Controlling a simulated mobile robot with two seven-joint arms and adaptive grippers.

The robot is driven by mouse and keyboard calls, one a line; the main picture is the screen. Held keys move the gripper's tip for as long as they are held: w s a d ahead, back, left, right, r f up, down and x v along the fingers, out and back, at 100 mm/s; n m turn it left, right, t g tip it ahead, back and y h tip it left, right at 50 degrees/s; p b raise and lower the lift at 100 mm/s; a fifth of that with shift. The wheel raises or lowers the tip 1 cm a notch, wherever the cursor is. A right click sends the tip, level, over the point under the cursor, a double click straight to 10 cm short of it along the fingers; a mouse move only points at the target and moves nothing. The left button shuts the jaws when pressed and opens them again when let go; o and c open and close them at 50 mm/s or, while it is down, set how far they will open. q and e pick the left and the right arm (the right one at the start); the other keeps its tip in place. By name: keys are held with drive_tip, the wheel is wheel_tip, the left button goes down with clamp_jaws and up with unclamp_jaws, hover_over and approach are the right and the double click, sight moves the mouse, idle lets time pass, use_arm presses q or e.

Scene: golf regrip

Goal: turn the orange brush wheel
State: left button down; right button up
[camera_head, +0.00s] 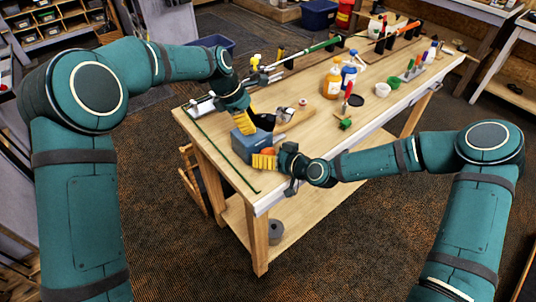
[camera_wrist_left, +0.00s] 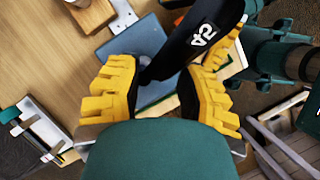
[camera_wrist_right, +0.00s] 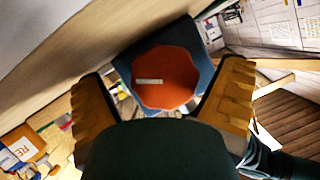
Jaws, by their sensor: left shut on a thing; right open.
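The orange brush wheel (camera_wrist_right: 165,78) faces the right wrist camera, set against a blue-grey housing (camera_wrist_right: 125,68). In the head view the wheel (camera_head: 268,152) is a small orange patch at the near side of the housing (camera_head: 250,145), partly hidden by my right gripper. My right gripper (camera_wrist_right: 164,88) is open, with one yellow finger on either side of the wheel; whether they touch it cannot be told. My left gripper (camera_wrist_left: 165,85) is shut on a black part with white lettering (camera_wrist_left: 205,38), above the blue-grey housing. The head view shows the left gripper (camera_head: 245,120) beside this black part (camera_head: 264,121).
The workbench (camera_head: 225,150) has a green strip along its left side. An orange bottle (camera_head: 332,84), a white-capped blue bottle (camera_head: 349,76) and a green-based brush (camera_head: 346,122) stand farther right. The bench's front-left corner is clear.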

drive_tip(key=v, duration=1.1)
drive_tip(key=shift+s+d, duration=0.15)
drive_tip(key=shift+d, duration=0.1)
drive_tip(key=w+a+f+n+h, duration=0.1)
drive_tip(key=w+a, duration=0.1)
drive_tip(key=w+a+f+n+t+h, duration=0.1)
drive_tip(key=w+a+n, duration=0.1)
drive_tip(key=w+a, duration=0.1)
drive_tip(key=w+a+f+n+t+h, duration=0.1)
drive_tip(key=w+a+f, duration=0.1)
drive_tip(key=a, duration=0.1)
drive_tip(key=shift+w+a+n, duration=0.15)
drive_tip(key=shift+w+n, duration=0.1)
drive_tip(key=shift+n, duration=0.05)
idle(1.2)
drive_tip(key=c, duration=1.2)
